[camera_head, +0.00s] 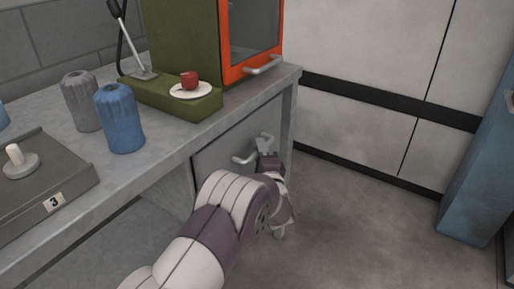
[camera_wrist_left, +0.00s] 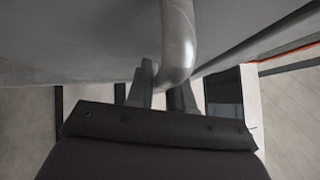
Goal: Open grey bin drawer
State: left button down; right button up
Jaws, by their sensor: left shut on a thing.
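The grey bin drawer (camera_head: 215,157) is set under the right end of the workbench, and its front looks flush with the bench frame. It has a metal bar handle (camera_head: 243,158), which also shows large in the left wrist view (camera_wrist_left: 178,40). My left gripper (camera_head: 268,152) is at the right part of this handle. In the left wrist view its two fingers (camera_wrist_left: 163,88) stand on either side of the bar, shut on it. The fingertips are partly hidden by the handle. My right gripper is in neither view.
The grey bench top (camera_head: 160,150) holds two ribbed containers, one blue (camera_head: 119,118) and one grey (camera_head: 80,100). A green cabinet with an orange-framed door (camera_head: 250,40) stands above the drawer, with a red item on a white plate (camera_head: 190,91). Open floor (camera_head: 370,220) lies to the right.

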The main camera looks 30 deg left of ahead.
pick_arm(q)
jog(key=s+d+p, duration=0.2)
jog(key=d+p, duration=0.5)
jog(key=d, duration=1.6)
jog(key=shift+d+f, duration=0.1)
jog(key=c, duration=1.1)
grip_release()
jog(key=p+v, duration=0.2)
jog(key=v, duration=1)
jog(key=shift+s+d, duration=0.25)
